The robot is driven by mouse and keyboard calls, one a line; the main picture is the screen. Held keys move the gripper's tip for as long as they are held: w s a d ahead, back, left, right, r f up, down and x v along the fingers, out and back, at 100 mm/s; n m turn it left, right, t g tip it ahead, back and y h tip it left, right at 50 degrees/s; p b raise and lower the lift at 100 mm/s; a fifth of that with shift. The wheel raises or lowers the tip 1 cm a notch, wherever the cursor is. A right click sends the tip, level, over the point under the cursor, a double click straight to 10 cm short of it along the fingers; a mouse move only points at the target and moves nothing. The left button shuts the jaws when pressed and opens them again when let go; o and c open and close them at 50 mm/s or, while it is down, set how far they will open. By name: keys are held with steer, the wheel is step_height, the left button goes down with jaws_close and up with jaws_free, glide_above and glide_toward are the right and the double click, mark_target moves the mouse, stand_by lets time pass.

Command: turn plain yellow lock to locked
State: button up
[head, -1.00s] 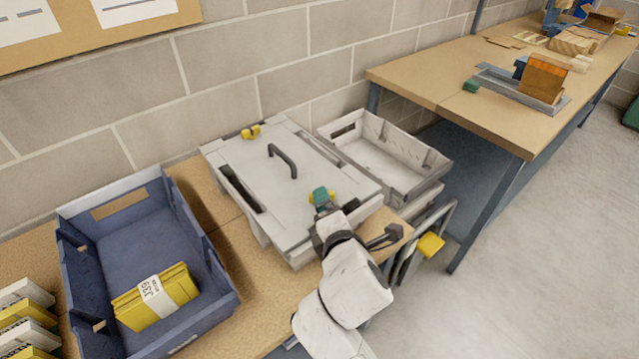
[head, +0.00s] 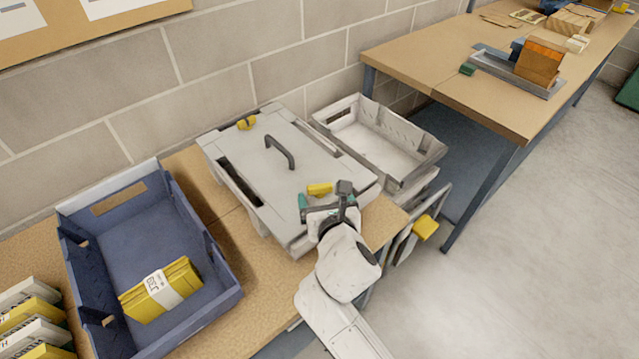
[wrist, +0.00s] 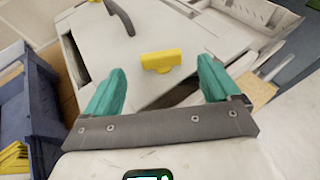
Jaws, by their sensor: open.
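A plain yellow lock (head: 319,189) sits on the near edge of a pale grey lid (head: 237,150). The lock also shows in the wrist view (wrist: 161,61), as a block lying crosswise, just beyond and between my fingertips. My gripper (head: 327,202) is open, with its teal fingertips (wrist: 160,86) apart on either side and nothing between them. It is at the near edge of the lid, apart from the lock as far as I can see. A second yellow lock (head: 246,122) with a dark part sits at the lid's far edge.
A dark arched handle (head: 281,151) stands up from the lid. A blue bin (head: 212,290) with a yellow packet (head: 181,283) is at the left. An empty grey crate (head: 404,180) is close on the right. A wall is behind.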

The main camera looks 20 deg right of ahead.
mark_target(320, 187)
steer(key=x, duration=0.6)
steer(key=shift+w+d+f, duration=0.1)
steer(key=shift+w+f, duration=0.1)
steer(key=shift+w, duration=0.15)
steer(key=c, duration=1.4)
